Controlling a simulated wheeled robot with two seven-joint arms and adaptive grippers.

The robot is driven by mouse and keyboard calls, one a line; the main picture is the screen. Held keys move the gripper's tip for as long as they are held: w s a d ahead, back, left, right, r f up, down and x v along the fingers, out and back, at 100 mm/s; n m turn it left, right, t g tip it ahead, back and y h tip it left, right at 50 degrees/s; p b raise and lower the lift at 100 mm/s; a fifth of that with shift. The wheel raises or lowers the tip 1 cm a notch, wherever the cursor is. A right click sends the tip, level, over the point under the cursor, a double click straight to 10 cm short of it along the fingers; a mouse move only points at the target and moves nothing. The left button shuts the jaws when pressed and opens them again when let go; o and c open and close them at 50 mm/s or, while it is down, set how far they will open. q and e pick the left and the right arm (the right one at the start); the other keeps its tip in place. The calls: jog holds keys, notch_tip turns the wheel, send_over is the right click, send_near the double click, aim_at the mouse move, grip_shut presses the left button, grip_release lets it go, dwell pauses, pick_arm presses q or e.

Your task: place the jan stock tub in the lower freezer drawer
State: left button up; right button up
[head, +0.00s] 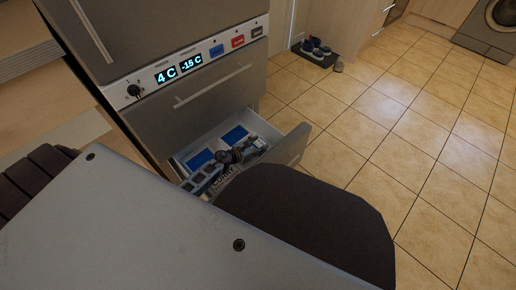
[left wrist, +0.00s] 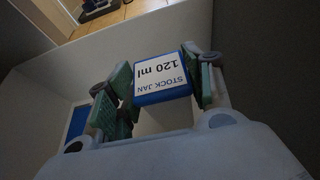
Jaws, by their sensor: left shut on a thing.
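The jan stock tub (left wrist: 162,78), with a blue edge and a white label reading "STOCK JAN 120 ml", is between the fingers of my left gripper (left wrist: 160,85) in the left wrist view. The gripper is shut on it. Pale drawer walls surround them. In the head view the lower freezer drawer (head: 290,146) is pulled open, and my left gripper (head: 232,158) is down in its opening. I cannot make out the held tub clearly there. My right gripper is not in view.
The upper freezer drawer (head: 215,90) is shut above, under a display reading 4C and -15C. Shoes on a mat (head: 316,52) stand beyond; tiled floor is clear at right.

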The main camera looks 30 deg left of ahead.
pick_arm(q)
jog(key=shift+f, duration=0.55)
jog(key=o, duration=1.6)
jog(key=shift+v, duration=0.8)
jog(key=shift+p+v, duration=1.4)
jog(key=shift+v, duration=3.9)
